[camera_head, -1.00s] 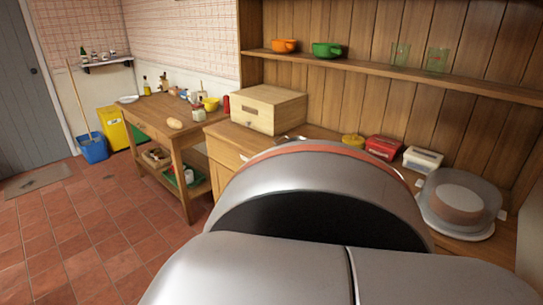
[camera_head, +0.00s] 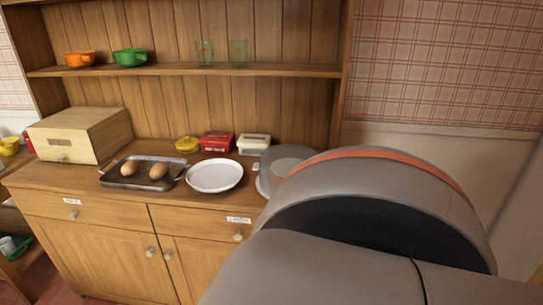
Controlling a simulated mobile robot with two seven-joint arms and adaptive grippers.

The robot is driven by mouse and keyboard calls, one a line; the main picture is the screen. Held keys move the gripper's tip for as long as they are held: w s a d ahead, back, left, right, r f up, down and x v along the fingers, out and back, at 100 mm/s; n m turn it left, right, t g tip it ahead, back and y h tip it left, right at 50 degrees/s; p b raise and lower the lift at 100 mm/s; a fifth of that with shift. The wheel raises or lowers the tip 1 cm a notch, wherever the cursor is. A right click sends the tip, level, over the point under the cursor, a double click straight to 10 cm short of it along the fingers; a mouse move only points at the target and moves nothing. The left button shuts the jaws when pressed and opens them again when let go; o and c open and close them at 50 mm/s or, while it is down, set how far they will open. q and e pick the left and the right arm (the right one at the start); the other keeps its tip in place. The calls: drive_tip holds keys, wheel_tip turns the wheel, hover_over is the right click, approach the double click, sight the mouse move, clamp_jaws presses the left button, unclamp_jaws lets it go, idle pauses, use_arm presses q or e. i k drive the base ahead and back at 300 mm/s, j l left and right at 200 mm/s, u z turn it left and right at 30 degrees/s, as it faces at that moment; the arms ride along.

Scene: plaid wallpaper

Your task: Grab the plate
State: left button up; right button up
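A round white plate (camera_head: 214,176) lies flat on the wooden counter of the dresser, between a dark tray and a grey domed container. It is empty and fully visible. A large grey arm link of mine with an orange-red stripe fills the lower right and covers part of the counter's right end. Neither of my grippers is in view.
The dark tray (camera_head: 120,181) with two brown, egg-shaped items sits left of the plate. A wooden box (camera_head: 80,136), yellow lidded pot (camera_head: 187,144), red box (camera_head: 216,142) and white box (camera_head: 254,144) stand behind. The grey domed container (camera_head: 285,160) is to the right.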

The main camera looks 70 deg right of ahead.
sight(213, 175)
drive_tip(key=z, duration=1.8)
